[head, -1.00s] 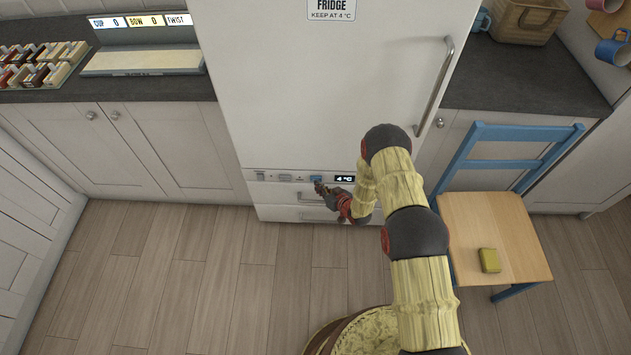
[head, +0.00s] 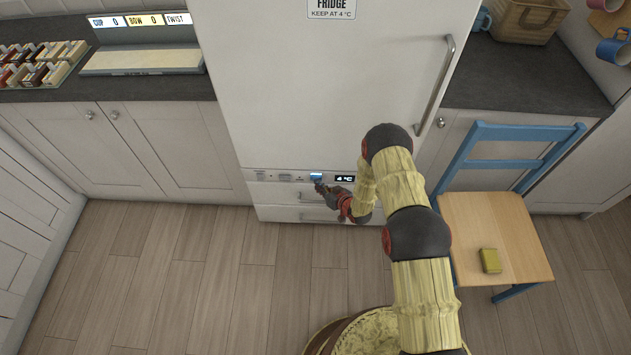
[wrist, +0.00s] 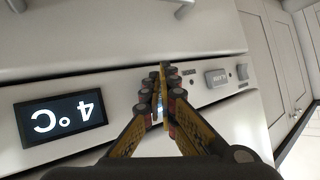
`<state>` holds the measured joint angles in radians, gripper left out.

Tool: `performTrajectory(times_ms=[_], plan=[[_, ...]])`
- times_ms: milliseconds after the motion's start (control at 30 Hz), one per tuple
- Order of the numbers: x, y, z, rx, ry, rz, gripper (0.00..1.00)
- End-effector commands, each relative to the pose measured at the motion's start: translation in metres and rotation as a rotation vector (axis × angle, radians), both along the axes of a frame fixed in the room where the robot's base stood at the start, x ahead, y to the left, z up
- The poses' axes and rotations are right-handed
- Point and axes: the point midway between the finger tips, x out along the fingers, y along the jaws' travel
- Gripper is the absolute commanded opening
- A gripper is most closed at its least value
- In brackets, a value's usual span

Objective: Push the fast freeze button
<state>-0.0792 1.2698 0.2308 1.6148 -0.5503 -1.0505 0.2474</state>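The fridge control strip (head: 269,177) runs across the white fridge front, above the lower drawers. On it a blue button (head: 316,176), which looks lit, sits left of the dark 4 °C display (head: 345,179). My gripper (head: 319,186) is at the strip, with its fingertips at the lower edge of the blue button; whether they touch is unclear. In the wrist view my gripper (wrist: 162,75) has its fingertips together, with only a thin bluish-white sliver between the fingers. The fingers hide most of the button there. The display (wrist: 61,119) appears upside down at left.
A grey alarm button (wrist: 217,77) and a rocker switch (wrist: 242,72) lie farther along the strip. A wooden chair (head: 490,225) with a yellow-green block (head: 490,261) stands at right. The floor at left is clear.

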Motion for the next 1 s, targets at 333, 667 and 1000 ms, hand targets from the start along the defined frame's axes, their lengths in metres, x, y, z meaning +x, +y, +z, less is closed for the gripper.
performTrajectory(times_ms=[333, 667, 1000], plan=[[-0.002, 0.000, 0.002, 0.001, -0.004, 0.000, 0.00], [-0.028, 0.001, 0.003, 0.001, -0.002, 0.000, 0.00], [-0.058, 0.002, 0.002, 0.001, 0.000, 0.001, 0.00]])
